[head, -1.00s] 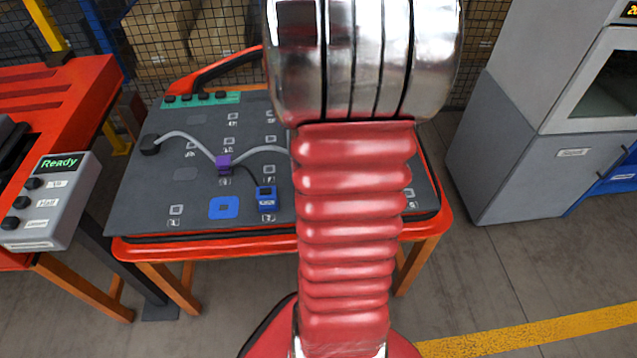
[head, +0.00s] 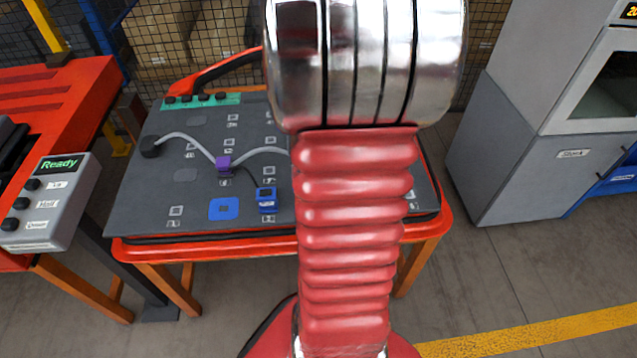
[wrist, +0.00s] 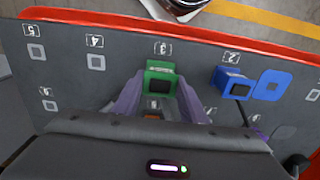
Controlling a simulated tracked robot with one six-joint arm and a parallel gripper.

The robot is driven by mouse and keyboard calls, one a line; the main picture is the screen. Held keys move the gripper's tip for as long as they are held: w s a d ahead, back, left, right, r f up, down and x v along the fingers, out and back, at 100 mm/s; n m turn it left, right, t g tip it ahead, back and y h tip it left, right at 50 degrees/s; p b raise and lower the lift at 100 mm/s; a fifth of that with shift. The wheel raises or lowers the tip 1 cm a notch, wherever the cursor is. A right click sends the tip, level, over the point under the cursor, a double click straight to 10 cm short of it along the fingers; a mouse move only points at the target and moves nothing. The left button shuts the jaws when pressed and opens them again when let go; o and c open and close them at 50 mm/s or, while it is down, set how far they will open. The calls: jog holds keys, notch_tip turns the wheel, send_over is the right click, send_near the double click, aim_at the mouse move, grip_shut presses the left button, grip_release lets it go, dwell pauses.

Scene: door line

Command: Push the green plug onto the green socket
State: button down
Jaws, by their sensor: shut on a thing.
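In the wrist view the green plug (wrist: 161,68) is between the two purple fingers of my gripper (wrist: 160,88), which is shut on it. It is over the grey board (wrist: 120,68), close to the label 3. I cannot tell whether the plug touches the board. In the head view my arm hides the gripper and the green plug.
A blue plug (head: 266,199) and a blue square (head: 224,208) are on the board. A grey cable passes through a purple clip (head: 223,163). A grey box reading Ready (head: 58,164) stands at left, a grey cabinet (head: 540,160) at right.

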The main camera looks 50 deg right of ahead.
jog(key=shift+r, duration=3.2)
jog(key=shift+w+d, duration=1.75)
jog(key=shift+d, duration=0.25)
jog(key=shift+w+d, duration=1.8)
jog(key=shift+d, duration=0.15)
jog(key=shift+w+d, duration=1.75)
jog(key=shift+d, duration=0.2)
jog(key=shift+w+d, duration=0.1)
jog(key=shift+w+d, duration=1.7)
jog(key=shift+d, duration=0.15)
